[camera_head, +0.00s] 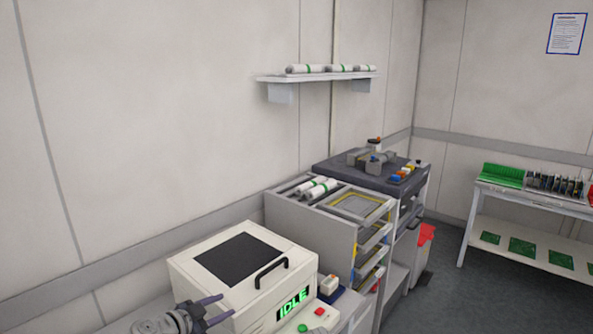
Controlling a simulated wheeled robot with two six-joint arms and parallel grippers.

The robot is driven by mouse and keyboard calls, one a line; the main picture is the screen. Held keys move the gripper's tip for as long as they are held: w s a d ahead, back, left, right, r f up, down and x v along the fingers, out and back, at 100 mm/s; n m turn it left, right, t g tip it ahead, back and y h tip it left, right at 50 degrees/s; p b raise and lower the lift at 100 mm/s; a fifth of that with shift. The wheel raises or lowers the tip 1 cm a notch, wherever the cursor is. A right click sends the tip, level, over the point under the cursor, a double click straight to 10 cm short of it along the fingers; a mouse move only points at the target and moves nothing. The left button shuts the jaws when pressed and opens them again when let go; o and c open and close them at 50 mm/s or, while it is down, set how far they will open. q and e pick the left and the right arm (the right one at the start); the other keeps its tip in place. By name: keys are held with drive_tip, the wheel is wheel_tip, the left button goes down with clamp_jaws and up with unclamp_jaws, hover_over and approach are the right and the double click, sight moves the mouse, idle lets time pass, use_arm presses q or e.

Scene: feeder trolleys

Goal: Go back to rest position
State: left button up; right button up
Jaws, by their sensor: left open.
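My left gripper (211,311) shows at the bottom left, beside the front left of a cream machine. Its two dark fingers are apart and nothing is between them. The cream machine (190,273) has a dark window, a black handle (271,272) and a green display reading IDLE (293,303). The gripper overlaps the machine's lower left side in the picture, and I cannot tell if they touch. My right gripper is not in view.
A grey drawer cabinet (318,236) with white-and-green rolls stands behind the machine, then a dark-topped unit (335,167). A wall shelf (318,77) holds more rolls. A red bin (426,234) and a white table (540,204) stand right. The dark floor (470,295) is clear.

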use_arm(q)
drive_tip(key=s+d+f+n+g, duration=0.1)
drive_tip(key=s+d+f+g, duration=0.3)
drive_tip(key=d+f, duration=0.15)
drive_tip(key=s+d+f+n+g, duration=0.1)
drive_tip(key=s+d+f+g, duration=0.25)
drive_tip(key=d, duration=0.35)
drive_tip(key=s+d+f+n+g+y, duration=0.1)
drive_tip(key=s+f+n+g+y, duration=0.3)
drive_tip(key=s+n+y, duration=0.2)
drive_tip(key=shift+s+d+f+y, duration=0.2)
drive_tip(key=shift+s+f+y, duration=0.15)
drive_tip(key=shift+s+y, duration=1.4)
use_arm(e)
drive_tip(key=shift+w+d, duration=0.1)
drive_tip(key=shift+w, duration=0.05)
use_arm(q)
drive_tip(key=shift+s+h, duration=0.4)
drive_tip(key=shift+h, duration=0.15)
